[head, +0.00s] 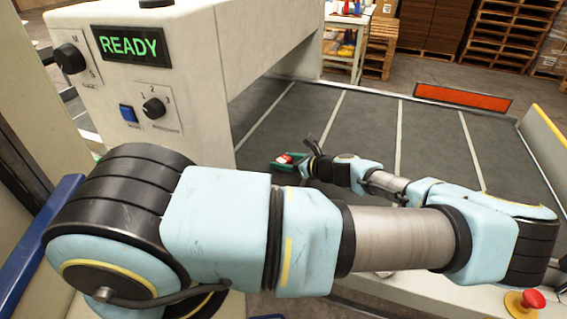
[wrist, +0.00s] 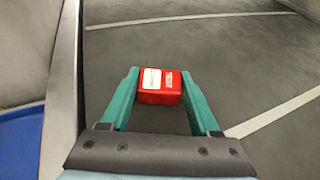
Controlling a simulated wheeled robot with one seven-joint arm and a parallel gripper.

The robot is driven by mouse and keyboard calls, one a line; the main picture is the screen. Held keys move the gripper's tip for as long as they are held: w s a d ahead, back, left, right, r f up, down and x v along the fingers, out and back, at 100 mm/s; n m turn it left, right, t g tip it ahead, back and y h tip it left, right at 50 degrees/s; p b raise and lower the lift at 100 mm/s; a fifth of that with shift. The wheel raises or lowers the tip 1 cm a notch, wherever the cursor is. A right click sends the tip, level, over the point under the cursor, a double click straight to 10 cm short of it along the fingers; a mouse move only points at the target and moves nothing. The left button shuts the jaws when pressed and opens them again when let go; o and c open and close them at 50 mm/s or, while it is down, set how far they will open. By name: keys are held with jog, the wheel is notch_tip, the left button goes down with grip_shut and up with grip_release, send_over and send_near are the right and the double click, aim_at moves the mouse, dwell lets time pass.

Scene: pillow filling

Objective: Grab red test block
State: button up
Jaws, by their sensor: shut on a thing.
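The red test block (wrist: 160,96), with white labels on its top, sits between the two green fingers of my gripper (wrist: 160,92) in the wrist view. The fingers are shut on its sides. In the head view the red block (head: 284,159) shows small at my gripper (head: 287,162), low over or on the dark belt. I cannot tell whether the block touches the belt.
The dark belt (head: 430,140) with pale cross lines is clear around the gripper. A white machine housing (head: 190,60) with a READY display (head: 130,45) stands to the left. An orange-red strip (head: 462,97) lies at the far edge. A red button (head: 532,299) is at front right.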

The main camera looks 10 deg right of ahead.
grip_shut()
